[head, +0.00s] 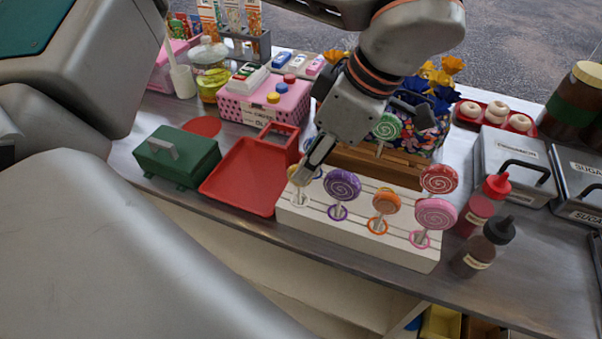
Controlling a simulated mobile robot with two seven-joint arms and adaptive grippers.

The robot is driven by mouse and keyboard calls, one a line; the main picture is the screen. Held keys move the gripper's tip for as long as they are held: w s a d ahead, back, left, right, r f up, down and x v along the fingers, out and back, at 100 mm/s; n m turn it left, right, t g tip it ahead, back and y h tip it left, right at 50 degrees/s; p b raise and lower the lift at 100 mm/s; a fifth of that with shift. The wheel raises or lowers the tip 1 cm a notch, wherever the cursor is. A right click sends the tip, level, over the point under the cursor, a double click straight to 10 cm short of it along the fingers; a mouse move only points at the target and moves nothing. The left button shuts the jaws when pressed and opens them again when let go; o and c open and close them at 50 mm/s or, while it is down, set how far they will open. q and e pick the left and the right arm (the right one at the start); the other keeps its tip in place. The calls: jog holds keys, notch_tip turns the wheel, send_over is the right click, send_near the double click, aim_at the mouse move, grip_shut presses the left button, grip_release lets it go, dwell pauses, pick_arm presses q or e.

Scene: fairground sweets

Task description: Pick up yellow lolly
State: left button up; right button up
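My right gripper is not in view.
A red scoop tray (245,178) and a green box (177,157) lie left of the stand. Sauce bottles (482,204) and grey canisters (513,165) stand to the right. A wooden block (395,167) and a flowered box are behind.

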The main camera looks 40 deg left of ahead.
pick_arm(q)
jog(key=x, duration=0.3)
jog(key=shift+a+f, duration=0.15)
jog(key=shift+f, duration=0.3)
jog(key=c, duration=0.8)
grip_shut()
jog(key=shift+r, duration=0.3)
notch_tip(320, 180, up, 20)
jog(key=p, duration=0.3)
jog(key=shift+f, duration=0.2)
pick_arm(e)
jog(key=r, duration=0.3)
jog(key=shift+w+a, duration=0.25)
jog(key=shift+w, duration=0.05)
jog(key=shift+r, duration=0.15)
